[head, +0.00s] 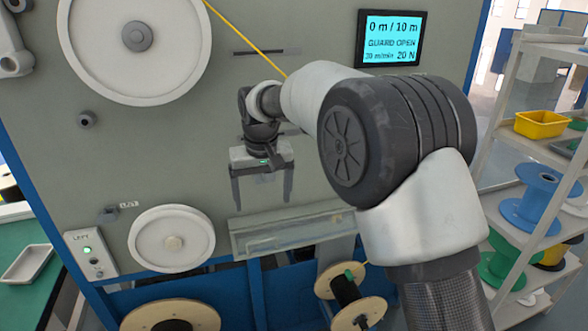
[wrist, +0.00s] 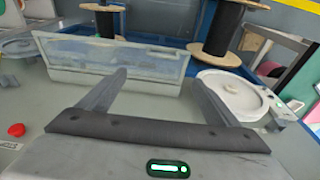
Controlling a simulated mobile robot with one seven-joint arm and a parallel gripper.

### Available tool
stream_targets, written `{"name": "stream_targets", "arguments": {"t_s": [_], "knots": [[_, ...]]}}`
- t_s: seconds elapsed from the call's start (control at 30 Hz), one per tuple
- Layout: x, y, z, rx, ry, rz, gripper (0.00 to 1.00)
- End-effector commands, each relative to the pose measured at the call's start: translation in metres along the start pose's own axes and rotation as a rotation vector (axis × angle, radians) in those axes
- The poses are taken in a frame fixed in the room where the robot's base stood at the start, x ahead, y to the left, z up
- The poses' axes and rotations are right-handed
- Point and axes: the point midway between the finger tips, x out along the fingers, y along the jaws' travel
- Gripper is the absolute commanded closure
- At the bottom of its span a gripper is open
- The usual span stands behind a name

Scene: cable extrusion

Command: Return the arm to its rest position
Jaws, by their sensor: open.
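My gripper (head: 262,190) hangs in front of the grey machine panel (head: 60,115), with its two fingers pointing down, apart and with nothing between them. In the wrist view my gripper (wrist: 160,85) also shows both fingers spread wide. My arm reaches in from the lower right of the head view, raised and bent. A clear guard (head: 285,228) sits just below and right of the fingers. It also shows beyond the fingertips in the wrist view (wrist: 110,65). I cannot tell exactly how far the fingers are from it.
A yellow cable (head: 243,38) runs past a large white wheel (head: 135,45). A smaller wheel (head: 172,238) is lower left. The display (head: 391,38) reads "GUARD OPEN". Wooden-flanged spools (head: 358,312) stand below. A shelf (head: 520,130) with a yellow bin (head: 541,124) and blue spool (head: 533,200) is right.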

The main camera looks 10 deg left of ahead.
Motion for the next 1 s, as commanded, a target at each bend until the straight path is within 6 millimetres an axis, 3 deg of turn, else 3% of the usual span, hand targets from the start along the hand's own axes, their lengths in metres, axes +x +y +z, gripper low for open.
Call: {"name": "stream_targets", "arguments": {"t_s": [0.17, 0.27, 0.33, 0.5, 0.63, 0.8, 0.9, 1.0], "knots": [[-0.022, 0.020, 0.008, 0.025, 0.016, 0.007, 0.15], [-0.059, 0.054, 0.028, 0.068, 0.044, 0.020, 0.15], [-0.089, 0.084, 0.052, 0.108, 0.069, 0.033, 0.15], [-0.150, 0.145, 0.133, 0.219, 0.129, 0.069, 0.15], [-0.180, 0.175, 0.205, 0.303, 0.175, 0.100, 0.15], [-0.193, 0.192, 0.298, 0.411, 0.233, 0.139, 0.15], [-0.190, 0.193, 0.341, 0.460, 0.259, 0.159, 0.15], [-0.183, 0.192, 0.369, 0.494, 0.278, 0.173, 0.15]]}}
